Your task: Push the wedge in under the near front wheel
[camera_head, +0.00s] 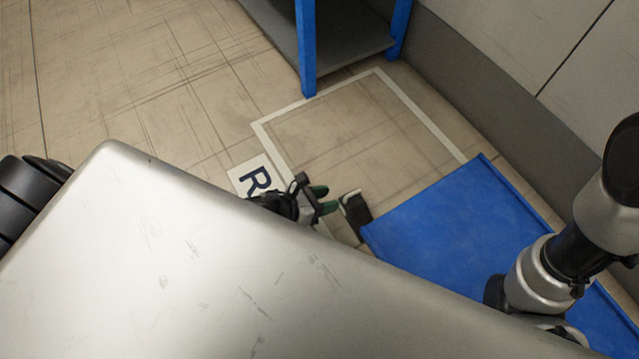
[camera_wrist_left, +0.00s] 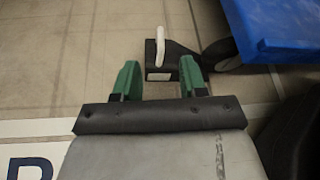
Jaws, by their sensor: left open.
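The wedge (camera_wrist_left: 157,69) is a small black block with a white upright handle (camera_wrist_left: 159,45). It lies on the floor, its low side toward the dark wheel (camera_wrist_left: 222,56) under the corner of the blue cart (camera_wrist_left: 275,30). I cannot tell whether wedge and wheel touch. In the head view the wedge (camera_head: 356,212) is beside the cart's left corner (camera_head: 430,215), and the wheel is hidden. My left gripper (camera_head: 326,200), also in the wrist view (camera_wrist_left: 157,78), is open. Its green fingertips are just short of the wedge, with nothing between them. My right gripper is out of view.
A blue-legged grey shelf (camera_head: 308,60) stands at the back. A grey wall (camera_head: 480,80) bounds the right. The floor inside the outline is clear.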

